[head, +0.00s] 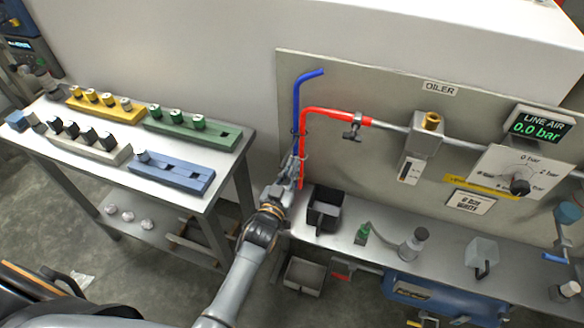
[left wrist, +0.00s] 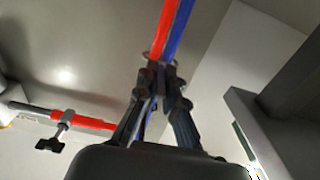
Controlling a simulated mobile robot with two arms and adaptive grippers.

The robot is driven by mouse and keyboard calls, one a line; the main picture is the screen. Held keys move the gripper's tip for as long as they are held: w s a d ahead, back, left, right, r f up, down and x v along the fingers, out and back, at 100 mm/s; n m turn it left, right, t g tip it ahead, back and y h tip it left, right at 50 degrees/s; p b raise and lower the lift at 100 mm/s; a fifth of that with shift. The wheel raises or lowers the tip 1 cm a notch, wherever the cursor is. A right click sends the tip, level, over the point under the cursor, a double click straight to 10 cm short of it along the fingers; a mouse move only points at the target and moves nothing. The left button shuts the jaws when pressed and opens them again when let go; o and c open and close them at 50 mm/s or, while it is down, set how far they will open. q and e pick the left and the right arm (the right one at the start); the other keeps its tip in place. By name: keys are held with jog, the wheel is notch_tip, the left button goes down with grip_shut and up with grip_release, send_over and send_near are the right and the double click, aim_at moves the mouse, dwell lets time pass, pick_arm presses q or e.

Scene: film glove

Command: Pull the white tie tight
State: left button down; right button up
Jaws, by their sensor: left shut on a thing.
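A red hose (head: 335,113) and a blue hose (head: 297,92) run down side by side in front of the grey panel. They also show in the left wrist view as a red strip (left wrist: 163,28) and a blue strip (left wrist: 181,30). My left gripper (head: 298,160) is at the hoses, with its fingertips (left wrist: 160,70) close together right by them. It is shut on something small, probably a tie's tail. The white tie is too small and too covered by the fingers to make out clearly. My right gripper is not in view.
A black bin (head: 323,208) stands on the bench just right of the gripper. A table with coloured racks (head: 190,131) stands at left. The gauge display (head: 541,125) reads 0.0 bar.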

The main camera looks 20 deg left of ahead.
pick_arm(q)
jog(key=s+p, duration=0.2)
jog(key=s, duration=0.3)
jog(key=c, duration=1.4)
grip_release()
jog(key=shift+c, duration=0.2)
jog(key=shift+s+a, duration=0.1)
jog(key=shift+s, duration=0.15)
jog(key=s, duration=1.1)
jog(key=shift+s+a, duration=0.15)
jog(key=shift+s, duration=0.15)
